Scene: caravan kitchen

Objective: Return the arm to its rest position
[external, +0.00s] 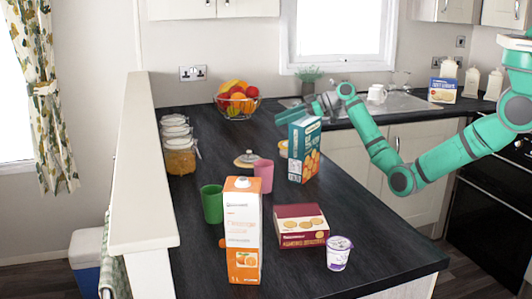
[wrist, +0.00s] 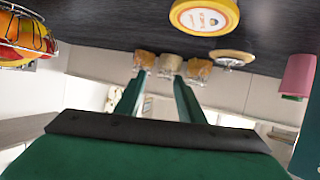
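My green arm reaches in from the right edge in the external view, bent at the elbow, with its hand over the dark counter. My gripper (external: 284,116) points left above the counter, behind the upright teal box (external: 304,148). In the wrist view my gripper (wrist: 160,80) shows two green fingers standing apart, with nothing held between them. Jars show beyond the fingertips, at a distance. The external view does not show clearly whether the hand is clear of the teal box's top.
A wooden lid (external: 247,159), pink cup (external: 263,175), green cup (external: 212,204), juice carton (external: 242,230), cookie box (external: 301,226) and yogurt cup (external: 338,253) crowd the counter.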

